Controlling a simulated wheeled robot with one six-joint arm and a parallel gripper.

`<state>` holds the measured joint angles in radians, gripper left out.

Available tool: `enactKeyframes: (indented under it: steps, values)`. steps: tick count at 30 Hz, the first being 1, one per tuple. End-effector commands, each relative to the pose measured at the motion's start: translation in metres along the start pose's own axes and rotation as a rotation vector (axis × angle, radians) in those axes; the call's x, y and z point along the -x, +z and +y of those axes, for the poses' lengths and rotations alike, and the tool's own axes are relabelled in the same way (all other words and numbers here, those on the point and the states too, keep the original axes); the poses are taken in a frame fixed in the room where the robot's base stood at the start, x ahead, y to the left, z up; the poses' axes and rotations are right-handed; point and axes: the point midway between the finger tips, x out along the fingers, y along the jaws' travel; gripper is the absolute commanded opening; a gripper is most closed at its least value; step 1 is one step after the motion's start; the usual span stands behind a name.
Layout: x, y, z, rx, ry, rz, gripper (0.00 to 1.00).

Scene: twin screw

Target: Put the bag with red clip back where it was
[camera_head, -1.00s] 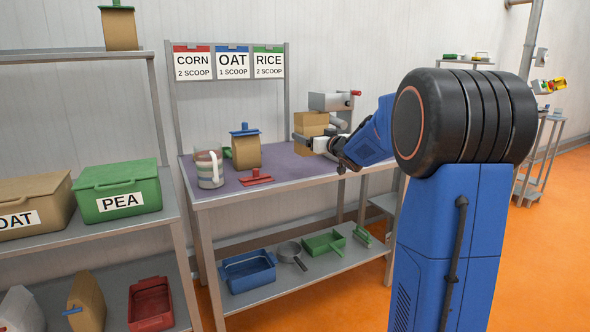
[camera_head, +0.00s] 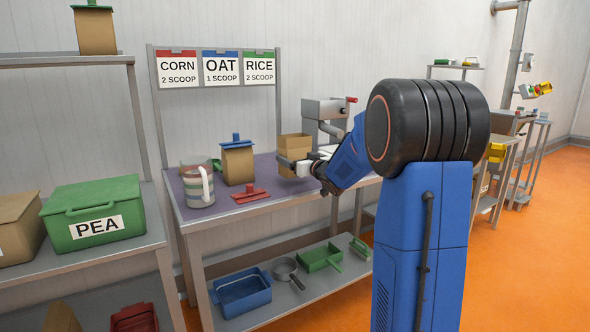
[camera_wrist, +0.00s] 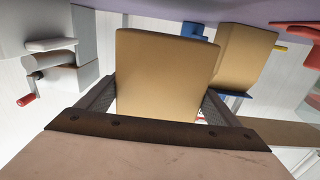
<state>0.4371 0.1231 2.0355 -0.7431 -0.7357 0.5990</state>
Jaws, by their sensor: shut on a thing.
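My gripper (camera_head: 303,167) is shut on a tan paper bag (camera_wrist: 165,75), with one finger on each side of it in the wrist view. In the head view this tan bag (camera_head: 294,142) is at the right part of the table, in front of a grey machine. I see no clip on the held bag. A red clip (camera_head: 250,195) lies flat near the table's front edge, apart from the bag. It also shows at the upper right of the wrist view (camera_wrist: 298,29). The held bag's lower part is partly hidden by my gripper in the head view.
A tan bag with a blue clip (camera_head: 237,162) and a striped jug (camera_head: 197,185) stand left on the purple-topped table. The grey crank machine (camera_head: 325,108) stands behind the held bag. A shelf with a green PEA bin (camera_head: 95,212) is at left. Orange floor is clear at right.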

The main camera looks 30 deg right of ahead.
Motion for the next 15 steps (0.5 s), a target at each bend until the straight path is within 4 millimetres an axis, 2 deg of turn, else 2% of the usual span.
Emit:
enactKeyframes:
  steps: [5, 10, 15]
  values:
    - [0.0, 0.012, 0.0, 0.0, 0.0, -0.001, 0.59]
    - [0.0, 0.034, 0.0, -0.001, 0.0, -0.001, 0.59]
    - [0.0, 0.039, 0.0, 0.002, 0.0, 0.001, 0.59]
